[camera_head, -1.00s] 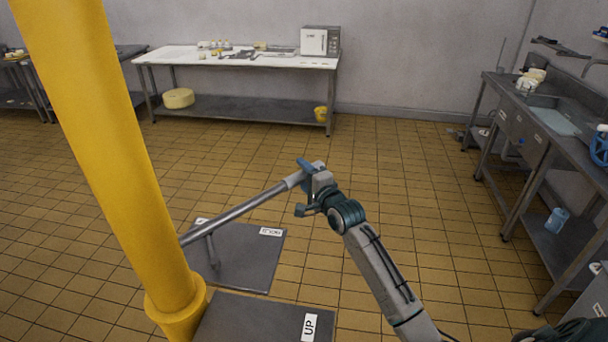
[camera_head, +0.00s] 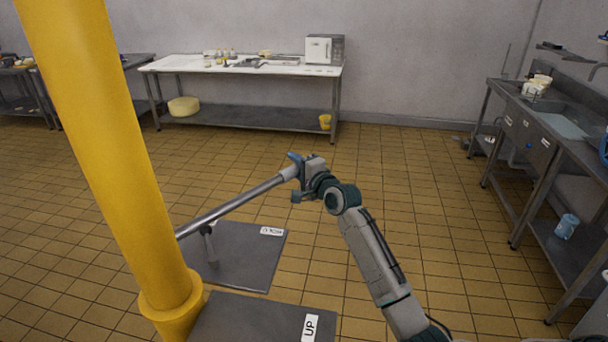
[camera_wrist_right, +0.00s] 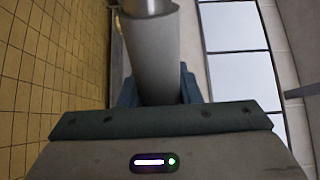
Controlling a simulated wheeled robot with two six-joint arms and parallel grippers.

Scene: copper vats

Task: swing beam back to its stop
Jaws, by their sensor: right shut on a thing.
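The beam (camera_head: 235,203) is a grey metal bar that runs from behind the yellow post up and right to a lighter grip at its end. My right gripper (camera_head: 296,168) is shut on that grip, with its blue fingers around it. In the right wrist view the grip (camera_wrist_right: 152,60) lies between the blue fingers (camera_wrist_right: 158,92). A short upright piece (camera_head: 209,243) stands below the beam over a dark floor plate (camera_head: 245,262) with a white label whose text I cannot read surely. My left gripper is not in view.
The thick yellow post (camera_head: 110,150) stands at left. A second dark plate (camera_head: 255,320) at its foot is labelled UP. A white-topped table (camera_head: 160,66) is at the back and a sink bench (camera_head: 490,120) at right. The tiled floor between is clear.

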